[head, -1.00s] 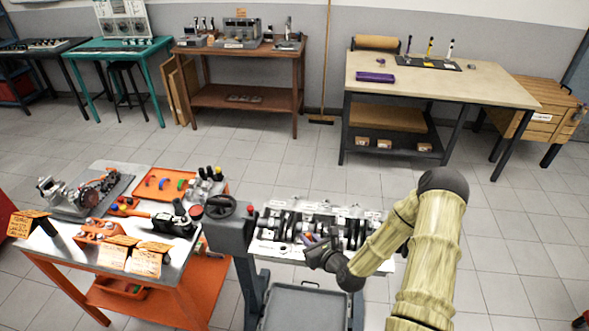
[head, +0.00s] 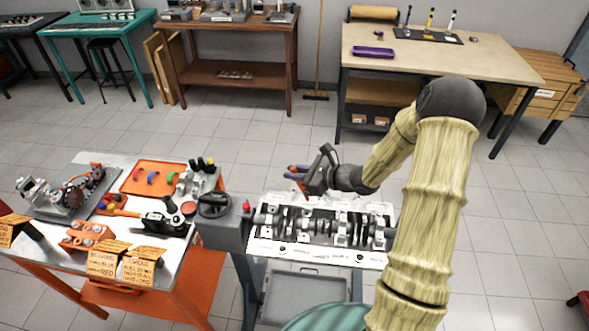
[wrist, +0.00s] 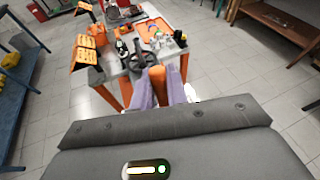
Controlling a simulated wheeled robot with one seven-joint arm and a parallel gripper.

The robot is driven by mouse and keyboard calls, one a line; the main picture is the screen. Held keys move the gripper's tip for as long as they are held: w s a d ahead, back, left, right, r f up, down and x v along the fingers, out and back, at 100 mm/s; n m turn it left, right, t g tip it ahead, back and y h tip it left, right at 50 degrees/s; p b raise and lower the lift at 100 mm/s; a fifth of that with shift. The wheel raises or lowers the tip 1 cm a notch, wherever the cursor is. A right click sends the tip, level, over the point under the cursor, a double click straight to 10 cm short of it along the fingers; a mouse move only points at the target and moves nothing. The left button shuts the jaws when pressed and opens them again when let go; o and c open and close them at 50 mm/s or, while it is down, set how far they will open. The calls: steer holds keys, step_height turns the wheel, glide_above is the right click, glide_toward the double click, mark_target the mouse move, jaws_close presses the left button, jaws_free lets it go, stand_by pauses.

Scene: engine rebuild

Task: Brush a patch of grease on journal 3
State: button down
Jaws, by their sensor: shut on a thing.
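The crankshaft (head: 315,228) lies in a pale bed on the grey stand, with small white tags along it. The tags are too small to read, so I cannot tell which journal is number 3. No grease patch can be made out. My gripper (head: 297,172) is raised above the far left part of the crankshaft, apart from it. Its purple fingers are shut on an orange-handled tool, probably the brush (head: 302,188). The orange handle also shows between the fingers in the wrist view (wrist: 157,80). The tool's tip is not clear.
A dark handwheel (head: 213,204) and a red knob stand at the stand's left end. The orange cart (head: 190,240) to the left carries tools, an orange tray (head: 130,186) and note cards. A workbench (head: 440,58) is at the back right, with open floor before it.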

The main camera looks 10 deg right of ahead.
mark_target(300, 186)
steer(key=shift+s+f, duration=0.1)
steer(key=shift+a+f+b, duration=0.2)
steer(key=shift+f+b, duration=1.25)
steer(key=shift+f, duration=0.95)
steer(key=shift+d, duration=0.15)
